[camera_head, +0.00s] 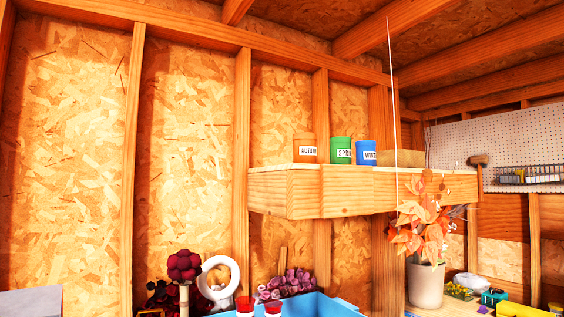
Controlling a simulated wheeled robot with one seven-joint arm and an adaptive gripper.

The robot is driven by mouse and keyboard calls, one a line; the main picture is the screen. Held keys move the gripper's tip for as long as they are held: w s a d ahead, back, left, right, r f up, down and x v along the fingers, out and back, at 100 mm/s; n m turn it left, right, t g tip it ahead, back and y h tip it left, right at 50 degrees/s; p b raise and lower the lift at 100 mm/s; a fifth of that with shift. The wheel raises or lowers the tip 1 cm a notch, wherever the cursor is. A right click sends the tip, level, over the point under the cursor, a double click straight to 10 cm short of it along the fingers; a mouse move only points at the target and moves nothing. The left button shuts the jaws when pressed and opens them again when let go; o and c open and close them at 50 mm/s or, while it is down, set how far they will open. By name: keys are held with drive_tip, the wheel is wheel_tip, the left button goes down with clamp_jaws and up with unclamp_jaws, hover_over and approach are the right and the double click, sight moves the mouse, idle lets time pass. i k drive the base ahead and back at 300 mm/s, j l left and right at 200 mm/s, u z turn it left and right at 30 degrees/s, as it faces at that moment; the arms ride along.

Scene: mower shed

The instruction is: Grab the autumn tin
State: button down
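The autumn tin (305,147) is orange-brown with a white label reading "AUTUMN", partly cut off at its right side. It stands upright at the left of a row of tins on a wooden wall shelf (290,200). A green tin (340,144) labelled "SPRI..." stands just right of it, and a blue tin (367,146) labelled "WINT..." stands further right. My gripper is not in view.
A wooden block (401,158) sits right of the tins. A potted plant with orange leaves (418,228) stands before the shelf's right end. Below are a blue container (310,306), red cups and a white ring (219,280). A thin pale vertical line crosses the view near the shelf.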

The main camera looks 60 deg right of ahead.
sight(304, 143)
drive_tip(key=z, duration=2.25)
